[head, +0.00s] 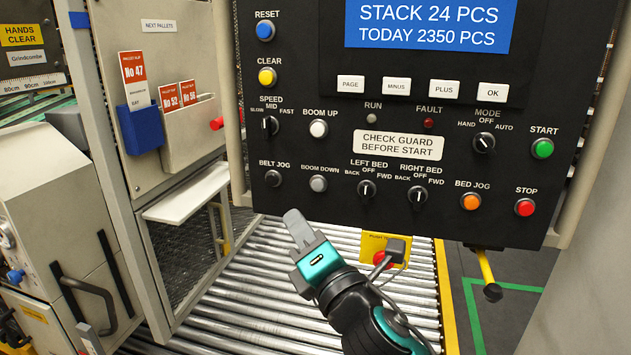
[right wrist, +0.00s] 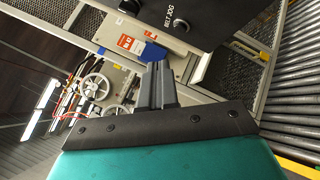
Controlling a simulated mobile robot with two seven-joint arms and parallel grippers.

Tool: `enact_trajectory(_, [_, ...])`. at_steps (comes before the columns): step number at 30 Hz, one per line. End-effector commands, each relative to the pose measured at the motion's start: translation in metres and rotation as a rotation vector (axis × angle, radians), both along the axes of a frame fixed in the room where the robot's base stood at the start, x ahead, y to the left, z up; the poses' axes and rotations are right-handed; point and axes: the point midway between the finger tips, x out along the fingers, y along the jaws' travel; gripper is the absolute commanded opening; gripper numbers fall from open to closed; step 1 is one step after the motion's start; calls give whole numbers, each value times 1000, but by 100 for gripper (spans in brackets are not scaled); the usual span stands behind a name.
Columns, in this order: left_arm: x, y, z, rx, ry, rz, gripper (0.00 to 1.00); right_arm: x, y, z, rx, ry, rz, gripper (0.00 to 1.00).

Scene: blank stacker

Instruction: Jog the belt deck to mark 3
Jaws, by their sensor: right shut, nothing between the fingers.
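The BELT JOG control (head: 273,178) is a round dark knob at the lower left of the black control panel (head: 330,110). Its label and a knob (right wrist: 181,25) also show in the right wrist view. My right gripper (head: 293,217) is shut and empty, its fingers just below the panel's lower edge, below and slightly right of the BELT JOG knob and apart from it. Its fingers (right wrist: 157,85) also show together in the right wrist view. I cannot make out a belt deck mark 3. I see no left gripper.
Other knobs and buttons crowd close by, including BOOM DOWN (head: 318,183), BOOM UP (head: 318,128) and the red STOP (head: 524,207). A roller conveyor (head: 240,300) runs below the panel. A grey cabinet with a blue slip holder (head: 141,138) stands left.

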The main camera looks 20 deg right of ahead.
Motion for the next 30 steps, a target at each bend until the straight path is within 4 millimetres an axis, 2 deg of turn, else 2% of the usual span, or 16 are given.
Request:
enact_trajectory(11, [-6,0,-5,0,13,0,43,4,-3,0,1,0,-1,0])
enact_trajectory(24, [-6,0,-14,0,13,0,43,52,-35,-1,1,-1,-2,0])
enact_trajectory(30, [-4,0,-10,1,9,0,43,68,-46,0,1,1,-1,0])
